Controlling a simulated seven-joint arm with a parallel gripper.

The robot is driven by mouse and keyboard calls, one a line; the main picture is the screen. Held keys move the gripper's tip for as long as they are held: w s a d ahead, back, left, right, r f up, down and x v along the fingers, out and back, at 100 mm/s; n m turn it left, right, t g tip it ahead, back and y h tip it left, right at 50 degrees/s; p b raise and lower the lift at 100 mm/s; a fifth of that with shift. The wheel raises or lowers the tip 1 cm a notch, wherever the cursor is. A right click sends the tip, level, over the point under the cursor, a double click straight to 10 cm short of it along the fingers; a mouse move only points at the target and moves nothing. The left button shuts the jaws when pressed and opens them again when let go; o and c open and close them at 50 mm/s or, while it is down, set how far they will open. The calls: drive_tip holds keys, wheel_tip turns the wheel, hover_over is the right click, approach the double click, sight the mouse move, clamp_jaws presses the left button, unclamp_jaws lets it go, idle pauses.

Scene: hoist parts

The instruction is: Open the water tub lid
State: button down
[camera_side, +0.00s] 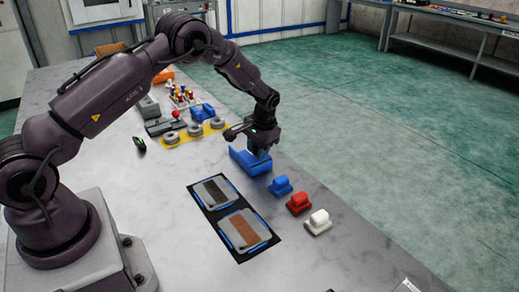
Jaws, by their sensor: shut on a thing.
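My gripper (260,152) points down near the right edge of the table, with its fingers at a blue angled piece (243,161) and shut on it. The piece seems to be at or just above the table top; I cannot tell whether it touches. No thing can be surely told as the water tub or its lid. Two flat grey trays with blue edges lie on a black mat (243,259) in front of the gripper. The far tray (205,196) has a dark strip, the near tray (234,224) a brown one.
Blue (281,186), red (298,203) and white (318,222) knobbed blocks stand in a row along the table's right edge. Behind the gripper are grey rings on a yellow plate (172,143), a blue part (202,112) and a rack of coloured pegs. The front table surface is clear.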

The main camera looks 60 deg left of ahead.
drive_tip(key=a, duration=0.6)
drive_tip(key=shift+a, duration=0.15)
drive_tip(key=c, duration=0.8)
unclamp_jaws()
drive_tip(key=shift+r, duration=0.15)
drive_tip(key=r, duration=0.4)
drive_tip(key=d+r, duration=0.1)
drive_tip(key=r, duration=0.3)
drive_tip(key=d+r, duration=0.1)
drive_tip(key=r, duration=0.3)
drive_tip(key=shift+w+d+r, duration=0.25)
